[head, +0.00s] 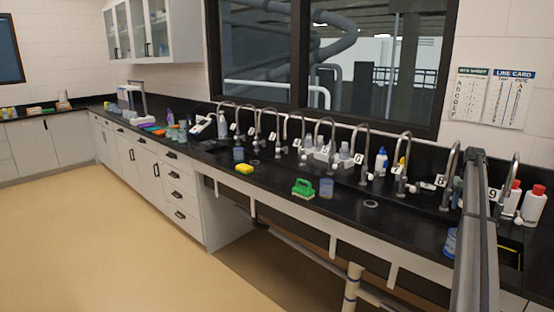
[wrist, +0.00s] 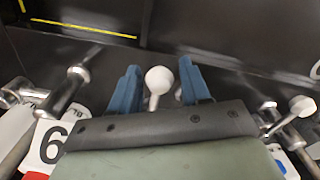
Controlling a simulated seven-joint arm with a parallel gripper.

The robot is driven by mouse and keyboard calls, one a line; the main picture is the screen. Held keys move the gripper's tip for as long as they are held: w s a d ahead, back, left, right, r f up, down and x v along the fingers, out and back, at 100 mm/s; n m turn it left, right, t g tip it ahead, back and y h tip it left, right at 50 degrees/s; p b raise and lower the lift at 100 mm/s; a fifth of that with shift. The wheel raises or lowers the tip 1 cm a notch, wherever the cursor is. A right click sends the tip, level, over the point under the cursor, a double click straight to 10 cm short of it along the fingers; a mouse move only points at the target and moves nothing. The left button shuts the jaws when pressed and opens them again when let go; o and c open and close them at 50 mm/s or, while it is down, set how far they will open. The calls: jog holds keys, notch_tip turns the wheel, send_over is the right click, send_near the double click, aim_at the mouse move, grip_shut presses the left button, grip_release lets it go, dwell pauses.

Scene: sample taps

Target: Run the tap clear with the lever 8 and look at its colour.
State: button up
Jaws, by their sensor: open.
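My gripper (wrist: 160,72) is open in the wrist view, its two blue fingers apart. A white round lever knob (wrist: 158,80) on a thin metal stem shows between the fingers, with a gap on each side. No number card for this lever is readable there. In the head view, the card 8 (head: 440,181) stands beside a curved grey tap (head: 452,165), just left of my grey arm. No water is visible at this tap.
In the wrist view, a card (wrist: 50,143) reads 6, or 9 if upside down. Another white-knobbed lever (wrist: 301,106) is at right.

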jog(key=shift+d, duration=0.1)
dwell(0.3)
jog(key=shift+s+d, duration=0.4)
jog(key=shift+d, duration=0.6)
jog(key=shift+s+d, duration=0.4)
jog(key=shift+d, duration=0.6)
jog(key=shift+s+d, duration=0.4)
jog(key=shift+d, duration=0.6)
jog(key=shift+a, duration=0.1)
dwell(1.2)
jog(key=shift+w+a, duration=0.45)
jog(key=shift+a, duration=0.6)
jog(key=shift+w+a, duration=0.45)
jog(key=shift+a, duration=0.65)
jog(key=shift+w+a, duration=0.45)
jog(key=shift+a, duration=0.6)
jog(key=shift+d, duration=0.1)
jog(key=shift+s+d+r, duration=0.1)
jog(key=shift+s+d, duration=0.05)
jog(key=shift+d, duration=0.1)
jog(key=shift+r, duration=3.4)
